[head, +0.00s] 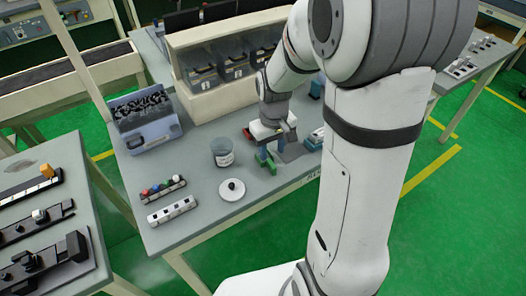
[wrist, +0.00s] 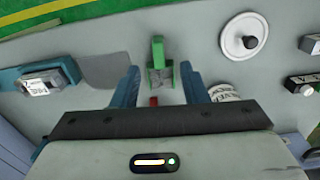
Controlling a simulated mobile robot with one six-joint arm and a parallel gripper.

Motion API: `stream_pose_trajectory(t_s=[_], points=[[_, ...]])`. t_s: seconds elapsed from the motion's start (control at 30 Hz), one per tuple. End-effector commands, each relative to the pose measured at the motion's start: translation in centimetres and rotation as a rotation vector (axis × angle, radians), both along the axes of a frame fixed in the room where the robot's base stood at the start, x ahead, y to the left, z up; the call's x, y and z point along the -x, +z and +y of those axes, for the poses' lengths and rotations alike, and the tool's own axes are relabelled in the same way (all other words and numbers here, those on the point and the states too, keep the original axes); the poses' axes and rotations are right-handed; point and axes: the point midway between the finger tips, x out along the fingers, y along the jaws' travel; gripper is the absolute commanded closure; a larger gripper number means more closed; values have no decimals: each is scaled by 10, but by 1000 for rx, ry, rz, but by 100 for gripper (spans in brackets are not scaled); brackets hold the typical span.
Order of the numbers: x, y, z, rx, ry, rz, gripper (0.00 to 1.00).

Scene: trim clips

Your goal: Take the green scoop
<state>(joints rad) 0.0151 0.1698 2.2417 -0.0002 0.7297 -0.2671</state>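The green scoop (head: 265,160) lies on the grey table below my gripper in the head view. In the wrist view the green scoop (wrist: 158,52) shows in the gap between the fingers and reaches past their tips. My gripper (wrist: 161,70) is open, with one blue finger on each side of the scoop and a visible gap to each. In the head view my gripper (head: 278,138) points down over the table and partly covers what lies behind it. I cannot tell how far the fingertips are above the table.
A labelled grey cup (head: 222,154), a white lid with a dark knob (head: 232,190) and two clip strips (head: 172,210) stand to the left. A teal tool (wrist: 45,80) lies on the other side. A bin rack (head: 225,70) stands behind. The table's front edge is close.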

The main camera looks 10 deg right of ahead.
Motion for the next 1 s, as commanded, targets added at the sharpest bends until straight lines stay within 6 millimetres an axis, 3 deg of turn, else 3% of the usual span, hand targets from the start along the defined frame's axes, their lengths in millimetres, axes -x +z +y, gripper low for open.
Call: stream_pose_trajectory(t_s=[0.6,0.9,1.0], points=[[-6,-70,0,0,-1,4,60],[-7,-75,0,0,-2,0,60],[-7,-74,0,0,-2,0,67]])
